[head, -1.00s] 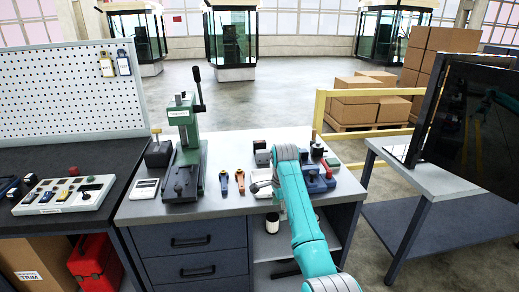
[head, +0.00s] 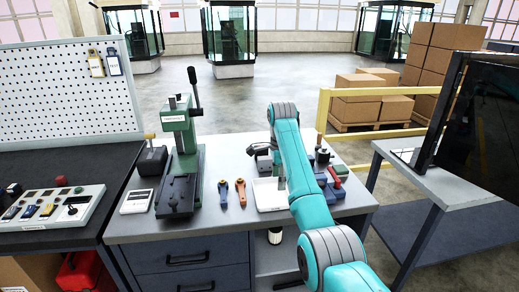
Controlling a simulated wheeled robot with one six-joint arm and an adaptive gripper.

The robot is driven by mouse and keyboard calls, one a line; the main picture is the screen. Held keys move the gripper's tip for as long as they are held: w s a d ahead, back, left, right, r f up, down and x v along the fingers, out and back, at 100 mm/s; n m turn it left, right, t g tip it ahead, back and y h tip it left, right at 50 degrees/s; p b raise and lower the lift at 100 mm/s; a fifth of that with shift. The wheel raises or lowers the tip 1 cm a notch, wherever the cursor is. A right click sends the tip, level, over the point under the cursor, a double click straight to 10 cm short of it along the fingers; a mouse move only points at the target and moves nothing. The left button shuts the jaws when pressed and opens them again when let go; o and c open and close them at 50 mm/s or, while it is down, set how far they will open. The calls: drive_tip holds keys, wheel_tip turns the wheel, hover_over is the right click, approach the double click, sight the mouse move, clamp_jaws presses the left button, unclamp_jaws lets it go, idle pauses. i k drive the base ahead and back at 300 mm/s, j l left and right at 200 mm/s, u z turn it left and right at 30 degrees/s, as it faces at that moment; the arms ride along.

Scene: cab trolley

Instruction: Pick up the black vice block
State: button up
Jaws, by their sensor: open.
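A small dark block (head: 152,161) sits on the grey bench, left of the green press; it looks like the black vice block, but I cannot be sure. A blue vice-like tool (head: 330,188) with a red part stands on the bench at the right, partly behind my arm. My teal arm reaches over the right half of the bench.
The green press (head: 180,150) with its upright lever stands beside the dark block. A white calculator-like device (head: 136,201), blue and orange tools (head: 240,192), and a white tray (head: 268,195) lie along the bench. A monitor table (head: 440,180) is at right.

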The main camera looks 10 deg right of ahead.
sight(265, 151)
drive_tip(key=i, duration=1.2)
